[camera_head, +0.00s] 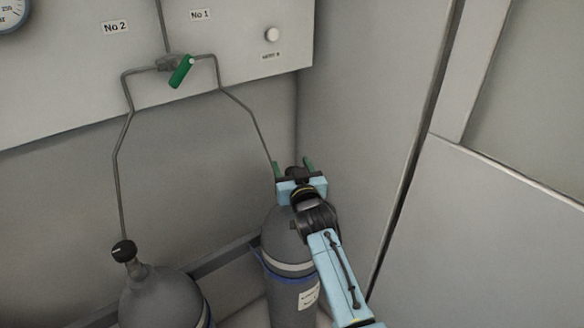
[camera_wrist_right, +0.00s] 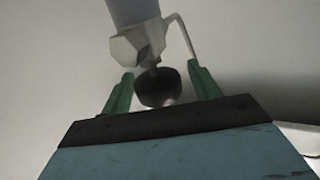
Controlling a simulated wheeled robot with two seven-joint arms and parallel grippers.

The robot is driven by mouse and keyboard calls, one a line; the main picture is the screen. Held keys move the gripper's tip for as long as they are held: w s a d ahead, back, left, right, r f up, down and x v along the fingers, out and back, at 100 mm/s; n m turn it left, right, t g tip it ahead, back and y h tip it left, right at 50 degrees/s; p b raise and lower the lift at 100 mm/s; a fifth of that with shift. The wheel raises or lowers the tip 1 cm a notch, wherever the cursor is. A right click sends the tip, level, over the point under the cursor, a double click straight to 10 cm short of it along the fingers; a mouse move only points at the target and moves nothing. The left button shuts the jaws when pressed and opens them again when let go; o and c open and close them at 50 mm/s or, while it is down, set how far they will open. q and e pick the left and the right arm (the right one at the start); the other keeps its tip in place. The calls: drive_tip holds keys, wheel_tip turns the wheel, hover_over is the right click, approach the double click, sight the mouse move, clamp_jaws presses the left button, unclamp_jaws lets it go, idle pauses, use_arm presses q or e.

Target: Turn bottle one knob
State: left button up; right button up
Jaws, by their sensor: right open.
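In the right wrist view the fingers (camera_wrist_right: 162,88) stand on either side of the knob, with a visible gap at each side. In the head view my gripper hides most of the knob. My left gripper is not in view.
A second grey bottle (camera_head: 162,302) with a black knob (camera_head: 124,251) stands at the lower left. A green lever (camera_head: 181,71) sits on the pipe junction of the wall panel (camera_head: 60,70). A wall (camera_head: 360,110) is close on the right.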

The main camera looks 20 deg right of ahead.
drive_tip(key=shift+w, duration=0.15)
drive_tip(key=c, duration=1)
drive_tip(key=shift+o, duration=0.2)
drive_tip(key=shift+r, duration=0.1)
